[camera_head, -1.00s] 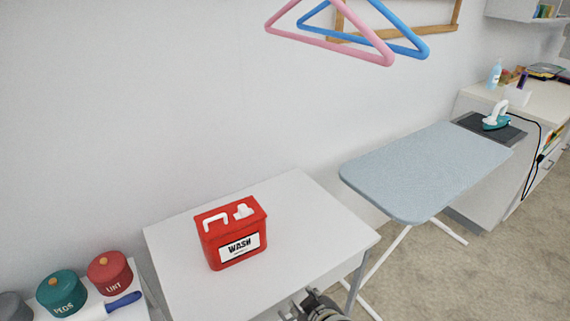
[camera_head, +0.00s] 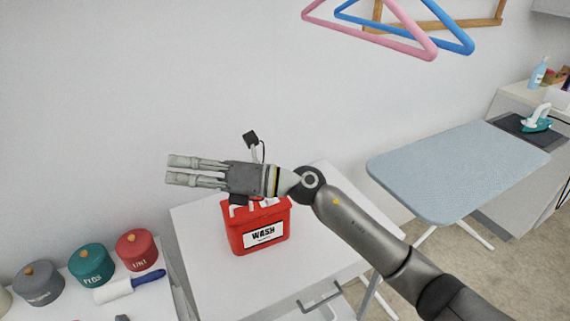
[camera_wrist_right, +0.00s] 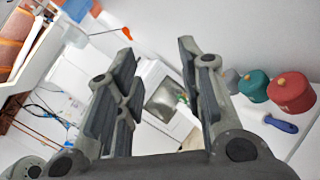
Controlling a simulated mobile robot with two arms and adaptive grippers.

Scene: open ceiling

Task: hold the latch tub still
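A red tub (camera_head: 240,238) with a white WASH label and white parts on top stands upright on a white cabinet (camera_head: 205,285) in the head view. My right gripper (camera_head: 170,170) is above and to the left of the tub in that picture, with its fingers pointing left. My right wrist covers part of the tub's top. The right wrist view shows the gripper (camera_wrist_right: 158,48) open, with nothing between its fingers. The tub cannot be made out in the wrist view. My left gripper is not in view.
Grey (camera_head: 38,284), teal (camera_head: 91,267) and red (camera_head: 137,251) lidded canisters stand at the lower left, with a blue-handled roller (camera_head: 130,286). An ironing board (camera_head: 450,170) stands at the right. Pink (camera_head: 370,40) and blue (camera_head: 455,40) hangers hang above.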

